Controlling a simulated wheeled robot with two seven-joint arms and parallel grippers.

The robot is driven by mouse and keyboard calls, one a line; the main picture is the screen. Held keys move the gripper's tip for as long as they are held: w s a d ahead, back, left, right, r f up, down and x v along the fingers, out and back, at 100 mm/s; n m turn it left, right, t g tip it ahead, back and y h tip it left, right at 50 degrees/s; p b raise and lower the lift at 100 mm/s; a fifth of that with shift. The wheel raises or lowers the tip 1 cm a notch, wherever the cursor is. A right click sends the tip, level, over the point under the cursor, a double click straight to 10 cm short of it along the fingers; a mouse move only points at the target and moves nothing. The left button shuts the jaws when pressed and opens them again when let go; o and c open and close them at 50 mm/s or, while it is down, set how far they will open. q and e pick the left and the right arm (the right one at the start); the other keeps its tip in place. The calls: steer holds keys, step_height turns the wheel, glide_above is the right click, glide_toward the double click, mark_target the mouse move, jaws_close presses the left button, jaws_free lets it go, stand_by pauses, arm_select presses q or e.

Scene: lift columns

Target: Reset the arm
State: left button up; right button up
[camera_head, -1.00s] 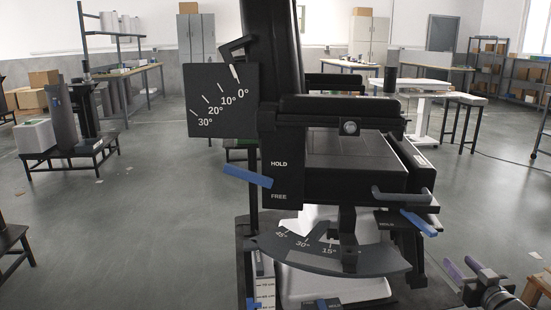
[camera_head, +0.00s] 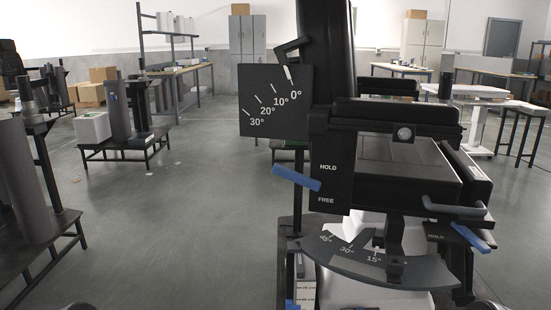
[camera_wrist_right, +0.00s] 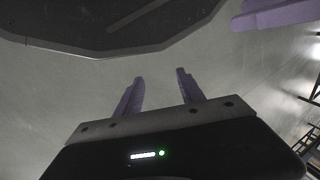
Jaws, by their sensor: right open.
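The lift column (camera_head: 327,60) carries a black arm head (camera_head: 400,165) at the centre right. Its upper scale plate (camera_head: 262,110) reads 0° to 30°, with the pale pointer (camera_head: 289,73) close to 0°. The lower curved scale (camera_head: 340,252) shows 45°, 30° and 15°; a black block (camera_head: 395,264) sits right of the 15° mark. A blue lever (camera_head: 297,178) slants beside the HOLD and FREE labels. A second blue lever (camera_head: 473,237) is at the right, by another HOLD label. My right gripper (camera_wrist_right: 159,76) is open and empty in the right wrist view. My left gripper is not seen.
Dark stands with grey cylinders (camera_head: 120,112) stand at left. A dark plate (camera_wrist_right: 110,25) and a purple bar (camera_wrist_right: 278,14) lie beyond my right fingers; I cannot tell which parts they are. A white table (camera_head: 478,95) is behind at right. Open floor (camera_head: 190,215) lies left of the column.

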steer(key=s+a+r+p, duration=0.1)
steer(key=r+p, duration=1.1)
steer(key=s+a+r+p, duration=0.1)
steer(key=a+r+p, duration=0.1)
steer(key=r+p, duration=1)
steer(key=shift+s+r+n+g+p, duration=0.2)
steer(key=shift+s+n+g+p, duration=0.1)
steer(key=shift+n+p, duration=0.1)
steer(key=shift+w+a, duration=0.1)
